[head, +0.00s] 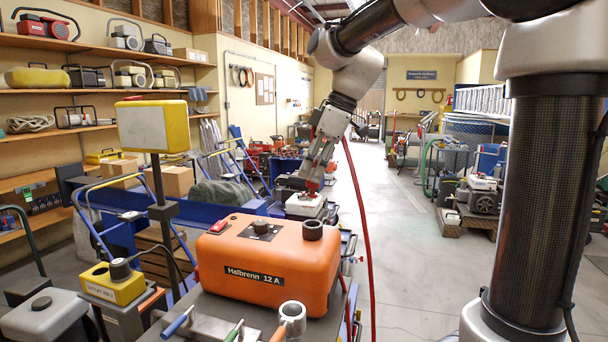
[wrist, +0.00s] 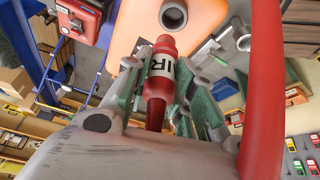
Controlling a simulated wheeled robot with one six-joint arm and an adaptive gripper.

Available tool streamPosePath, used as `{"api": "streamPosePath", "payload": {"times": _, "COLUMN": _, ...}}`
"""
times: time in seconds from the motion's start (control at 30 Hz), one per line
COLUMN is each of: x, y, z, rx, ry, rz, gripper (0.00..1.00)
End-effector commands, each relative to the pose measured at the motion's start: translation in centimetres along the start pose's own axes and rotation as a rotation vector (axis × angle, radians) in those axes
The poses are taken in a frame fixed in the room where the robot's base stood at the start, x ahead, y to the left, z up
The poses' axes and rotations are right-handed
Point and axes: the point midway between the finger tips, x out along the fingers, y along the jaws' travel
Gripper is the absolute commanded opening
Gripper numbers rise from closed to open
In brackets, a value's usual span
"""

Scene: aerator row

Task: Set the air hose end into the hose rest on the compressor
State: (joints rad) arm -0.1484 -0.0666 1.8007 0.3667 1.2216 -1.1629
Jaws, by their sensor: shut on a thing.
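The orange compressor (head: 270,285), lettered "Halbrenn 12 A", stands at the bottom centre of the head view. A grey open-topped cup (head: 292,314), which looks like the hose rest, is at its near side. A grey cup also shows in the wrist view (wrist: 241,38), beyond the fingers. My gripper (head: 312,180) is in the air, above and beyond the compressor in the head view. It is shut on the red air hose end (wrist: 161,68), whose white band shows part of its lettering. The hose end is apart from the cup. The jaws cover its lower part.
The red hose (head: 362,215) hangs down past the compressor's right side. Open floor (head: 405,240) is to the right.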

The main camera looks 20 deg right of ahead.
Motion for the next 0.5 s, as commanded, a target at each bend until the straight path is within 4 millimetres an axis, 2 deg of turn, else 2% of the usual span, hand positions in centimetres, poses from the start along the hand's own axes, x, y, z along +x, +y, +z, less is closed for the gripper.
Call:
{"api": "streamPosePath", "payload": {"times": 0.17, "x": 0.3, "y": -0.5, "z": 0.3, "rx": -0.023, "ry": -0.008, "rz": -0.020, "gripper": 0.00}}
{"api": "streamPosePath", "payload": {"times": 0.5, "x": 2.6, "y": -0.5, "z": 1.2, "rx": -0.023, "ry": -0.008, "rz": -0.020, "gripper": 0.00}}
